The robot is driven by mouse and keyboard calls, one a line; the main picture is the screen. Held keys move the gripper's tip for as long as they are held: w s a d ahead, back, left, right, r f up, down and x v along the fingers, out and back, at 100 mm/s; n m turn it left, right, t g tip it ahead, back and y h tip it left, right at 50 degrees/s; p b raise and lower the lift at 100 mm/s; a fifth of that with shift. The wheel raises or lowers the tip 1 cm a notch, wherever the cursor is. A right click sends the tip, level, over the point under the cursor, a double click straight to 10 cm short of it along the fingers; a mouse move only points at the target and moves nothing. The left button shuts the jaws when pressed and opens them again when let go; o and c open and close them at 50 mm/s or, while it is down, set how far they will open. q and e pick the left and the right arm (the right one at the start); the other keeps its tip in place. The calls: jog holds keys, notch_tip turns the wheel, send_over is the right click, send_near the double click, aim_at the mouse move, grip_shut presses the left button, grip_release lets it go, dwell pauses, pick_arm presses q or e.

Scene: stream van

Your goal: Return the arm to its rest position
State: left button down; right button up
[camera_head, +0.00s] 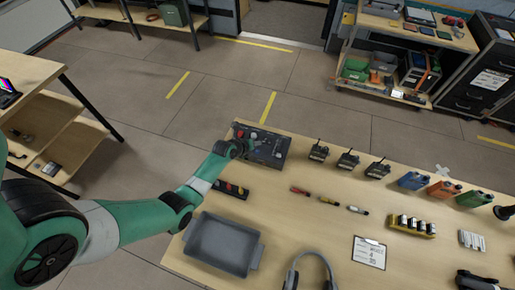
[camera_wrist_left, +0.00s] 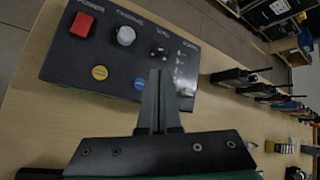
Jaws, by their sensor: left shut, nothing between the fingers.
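My left arm (camera_head: 115,225) reaches in from the left across the table's left end. My left gripper (camera_head: 243,148) is at the dark control box at the table's back left corner. In the left wrist view the gripper (camera_wrist_left: 157,72) is shut and empty, its fingertips in front of the control box (camera_wrist_left: 75,60). The box has a red POWER button (camera_wrist_left: 82,24), a grey knob (camera_wrist_left: 126,35), a yellow button (camera_wrist_left: 99,72), a blue button and a small toggle switch. I cannot tell whether the fingertips touch the box. My right gripper is not in view.
On the table (camera_head: 310,225) are a grey tray (camera_head: 224,243) under the arm's near side, a black strip (camera_head: 231,189), several radios (camera_head: 347,160), screwdrivers, headphones (camera_head: 311,262), a clipboard (camera_head: 369,252) and bottles. Shelves stand left and behind. The floor between is clear.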

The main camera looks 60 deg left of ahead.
pick_arm(q)
notch_tip(320, 180, up, 2)
jog(key=shift+r+p, duration=0.1)
jog(key=shift+p, duration=0.4)
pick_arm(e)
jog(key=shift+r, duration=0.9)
